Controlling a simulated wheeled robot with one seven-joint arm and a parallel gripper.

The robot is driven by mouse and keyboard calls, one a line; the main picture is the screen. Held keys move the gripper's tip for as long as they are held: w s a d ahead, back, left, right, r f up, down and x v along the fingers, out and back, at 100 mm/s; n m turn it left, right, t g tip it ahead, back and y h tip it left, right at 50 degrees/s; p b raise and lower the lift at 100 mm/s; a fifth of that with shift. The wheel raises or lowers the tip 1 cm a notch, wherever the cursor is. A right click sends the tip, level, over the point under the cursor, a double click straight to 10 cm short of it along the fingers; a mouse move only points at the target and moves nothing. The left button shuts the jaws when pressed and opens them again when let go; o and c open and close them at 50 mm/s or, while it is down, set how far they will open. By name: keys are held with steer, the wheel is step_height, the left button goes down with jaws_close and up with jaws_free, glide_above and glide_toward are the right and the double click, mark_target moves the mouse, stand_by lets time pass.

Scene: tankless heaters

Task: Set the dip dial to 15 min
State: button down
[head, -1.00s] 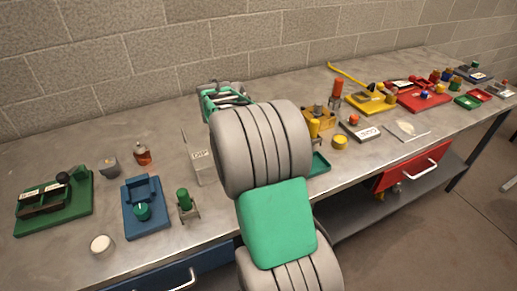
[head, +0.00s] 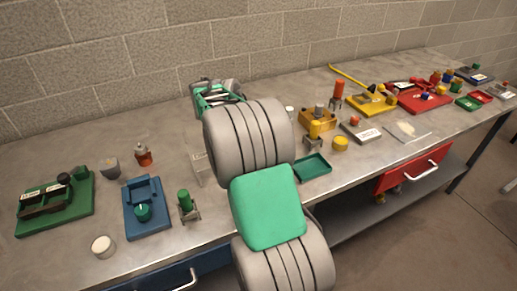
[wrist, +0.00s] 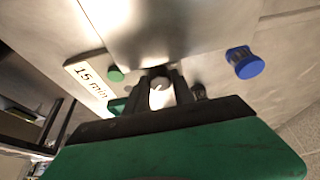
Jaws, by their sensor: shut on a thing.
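In the wrist view my gripper (wrist: 163,88) has its two dark fingers closed around a small pale round knob, the dial (wrist: 157,84), on a shiny metal face. A white label reading "15 min" (wrist: 88,84) is to the left of the fingers. In the head view the light panel marked DIP (head: 199,164) stands on the bench, mostly hidden behind my arm. The dial and my fingertips cannot be made out there, and the dial's pointer position cannot be read.
In the wrist view a green knob (wrist: 115,74) is left of the fingers and a blue knob (wrist: 243,63) right.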

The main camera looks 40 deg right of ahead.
steer(key=c, duration=1.1)
jaws_free()
steer(key=shift+o, duration=0.2)
steer(key=s+v, duration=0.1)
steer(key=v, duration=0.6)
steer(key=shift+w+r+p, duration=0.4)
steer(key=shift+w+r, duration=0.05)
